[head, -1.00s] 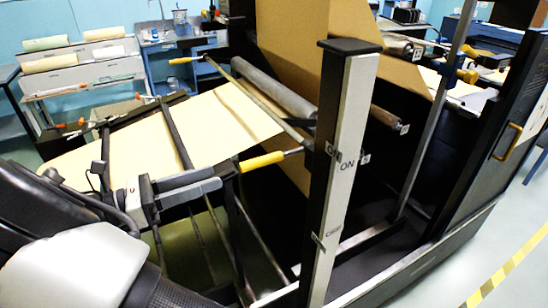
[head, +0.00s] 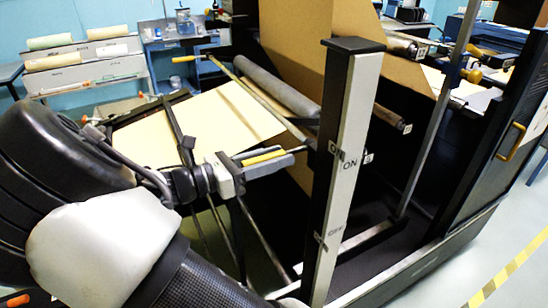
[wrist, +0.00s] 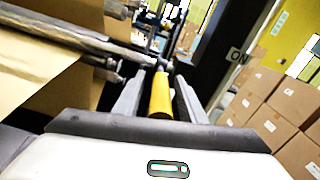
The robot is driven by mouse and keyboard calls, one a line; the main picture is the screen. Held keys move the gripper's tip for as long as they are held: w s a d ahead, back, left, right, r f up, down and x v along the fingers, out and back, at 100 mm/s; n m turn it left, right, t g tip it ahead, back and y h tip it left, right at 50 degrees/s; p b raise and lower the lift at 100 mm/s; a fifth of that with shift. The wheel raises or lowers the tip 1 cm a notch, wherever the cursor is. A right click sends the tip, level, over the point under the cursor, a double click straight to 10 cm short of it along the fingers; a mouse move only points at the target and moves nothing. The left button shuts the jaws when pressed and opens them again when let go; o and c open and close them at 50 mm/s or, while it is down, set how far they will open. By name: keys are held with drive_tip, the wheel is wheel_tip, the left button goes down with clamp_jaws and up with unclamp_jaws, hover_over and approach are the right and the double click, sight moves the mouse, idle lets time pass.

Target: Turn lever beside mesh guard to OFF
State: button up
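The lever has a yellow grip (head: 264,156) and a thin metal rod running to a grey-faced post (head: 345,150). The post carries an ON label (head: 350,166) near the lever's height and an OFF label (head: 335,233) lower down. My gripper (head: 285,157) is at the lever, with one finger on each side of the yellow grip. In the wrist view the yellow grip (wrist: 161,97) lies lengthwise between the fingers of my gripper (wrist: 160,85), with narrow gaps beside it. I cannot make out the mesh guard.
A grey roller (head: 275,85) and a brown paper web (head: 295,45) lie behind the lever. A cream sheet (head: 200,120) spreads to the left. Cardboard boxes (wrist: 280,105) are stacked at right in the wrist view. Yellow floor tape (head: 500,280) marks the clear right aisle.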

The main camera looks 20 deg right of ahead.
clamp_jaws()
drive_tip(key=shift+f, duration=0.1)
